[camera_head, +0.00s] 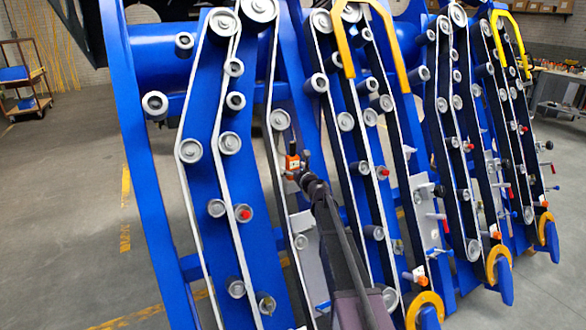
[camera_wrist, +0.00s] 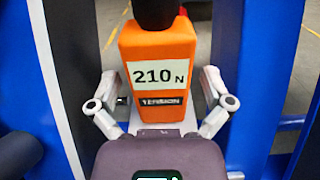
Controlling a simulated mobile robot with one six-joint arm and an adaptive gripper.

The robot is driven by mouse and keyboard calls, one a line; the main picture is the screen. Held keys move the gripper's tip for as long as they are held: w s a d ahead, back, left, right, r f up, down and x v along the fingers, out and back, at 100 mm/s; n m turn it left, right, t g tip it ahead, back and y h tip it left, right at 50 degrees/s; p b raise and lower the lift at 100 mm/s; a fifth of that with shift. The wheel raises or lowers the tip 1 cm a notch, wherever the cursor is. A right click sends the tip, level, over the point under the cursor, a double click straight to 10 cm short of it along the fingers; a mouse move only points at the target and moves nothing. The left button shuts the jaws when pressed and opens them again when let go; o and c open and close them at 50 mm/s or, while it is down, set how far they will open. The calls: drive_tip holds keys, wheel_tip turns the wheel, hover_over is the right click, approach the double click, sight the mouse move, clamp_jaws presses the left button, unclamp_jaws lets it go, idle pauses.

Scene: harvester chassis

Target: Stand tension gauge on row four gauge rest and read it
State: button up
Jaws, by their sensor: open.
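The tension gauge (camera_wrist: 160,108) is an orange block with a black top, upright in the middle of the wrist view. Its white display reads 210 N, above a black TENSION label. My gripper (camera_wrist: 160,86) is open, with one grey finger on each side of the gauge and small gaps showing beside it. In the head view the gauge (camera_head: 292,162) appears small and orange beside a white belt, at the end of my arm.
Blue chassis rows with white belts (camera_head: 188,215) and grey rollers (camera_head: 229,143) fill the middle and right. Yellow curved guards (camera_head: 349,60) stick out at the top. A cart (camera_head: 27,88) stands far left. The grey floor (camera_head: 60,220) at left is clear.

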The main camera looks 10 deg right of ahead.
drive_tip(key=v, duration=1.2)
idle(0.6)
drive_tip(key=s+a+f+n+g+y, duration=0.1)
drive_tip(key=s+a+f+n+g, duration=0.4)
drive_tip(key=s+n, duration=0.4)
drive_tip(key=s+a+f+n+g+y, duration=0.1)
drive_tip(key=s+a+f+n+g, duration=0.4)
drive_tip(key=n, duration=0.5)
drive_tip(key=s+d+f+n+g+h, duration=0.35)
drive_tip(key=s+n, duration=0.35)
drive_tip(key=s, duration=0.3)
drive_tip(key=s+d+f+n+g+h, duration=0.35)
drive_tip(key=s+f+n, duration=0.2)
drive_tip(key=s, duration=0.45)
wheel_tip(320, 180, up, 17)
drive_tip(key=p, duration=1.6)
drive_tip(key=shift+a+n+h+p, duration=0.3)
drive_tip(key=shift+n+p, duration=0.05)
drive_tip(key=shift+n, duration=0.1)
drive_tip(key=shift+d+r, duration=0.1)
